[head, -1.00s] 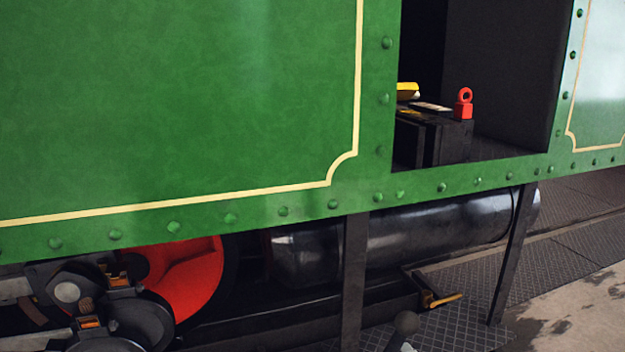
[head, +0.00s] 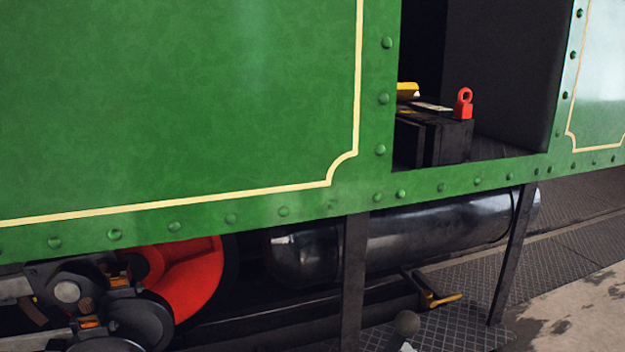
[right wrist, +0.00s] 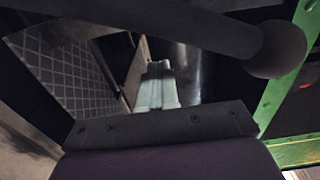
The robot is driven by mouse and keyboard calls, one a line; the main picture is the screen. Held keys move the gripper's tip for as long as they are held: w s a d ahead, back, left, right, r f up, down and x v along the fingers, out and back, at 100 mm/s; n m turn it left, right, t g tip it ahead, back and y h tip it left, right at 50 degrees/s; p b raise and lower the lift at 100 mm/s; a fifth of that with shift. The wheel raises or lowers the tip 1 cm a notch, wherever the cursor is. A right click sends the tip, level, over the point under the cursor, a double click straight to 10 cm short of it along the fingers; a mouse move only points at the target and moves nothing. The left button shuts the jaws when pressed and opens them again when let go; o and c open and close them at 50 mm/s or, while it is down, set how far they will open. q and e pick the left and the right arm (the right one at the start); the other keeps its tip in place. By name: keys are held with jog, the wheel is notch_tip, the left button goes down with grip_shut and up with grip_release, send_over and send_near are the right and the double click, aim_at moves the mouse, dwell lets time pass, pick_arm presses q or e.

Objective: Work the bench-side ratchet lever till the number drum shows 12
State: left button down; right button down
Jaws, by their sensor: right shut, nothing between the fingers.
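A dark ball knob (head: 406,322) shows at the bottom of the head view, beside the tram. In the right wrist view the ball knob (right wrist: 276,50) and a thick dark rod (right wrist: 170,25) cross the top, close to the camera. I cannot tell whether this is the ratchet lever. My right gripper (right wrist: 157,72), with pale fingers, is shut and empty. The rod lies above it in the picture, and I cannot tell whether they touch. In the head view only a pale bit of my right gripper (head: 408,347) shows just below the knob. The number drum is not in view. My left gripper is not in view.
The green riveted tram side (head: 180,110) fills the left and middle. Through its opening, a black box (head: 435,140) carries a red padlock-like piece (head: 464,103) and yellow items. Below are a black cylinder (head: 430,232), a red wheel (head: 190,280), a yellow-handled piece (head: 438,299) and dark posts.

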dwell(0.4)
jog(key=a+r+p, duration=0.1)
jog(key=a, duration=0.1)
jog(key=s+a+r+p, duration=0.1)
jog(key=a+p, duration=0.1)
jog(key=s+a+r+p, duration=0.1)
jog(key=a, duration=0.1)
jog(key=shift+s+a+f, duration=0.15)
jog(key=shift+a, duration=0.1)
jog(key=s+a+r+p, duration=0.2)
jog(key=a+p, duration=0.1)
jog(key=a, duration=0.3)
jog(key=shift+s+a+r+p, duration=0.15)
jog(key=shift+a+r+p, duration=0.05)
jog(key=shift+a+p, duration=0.1)
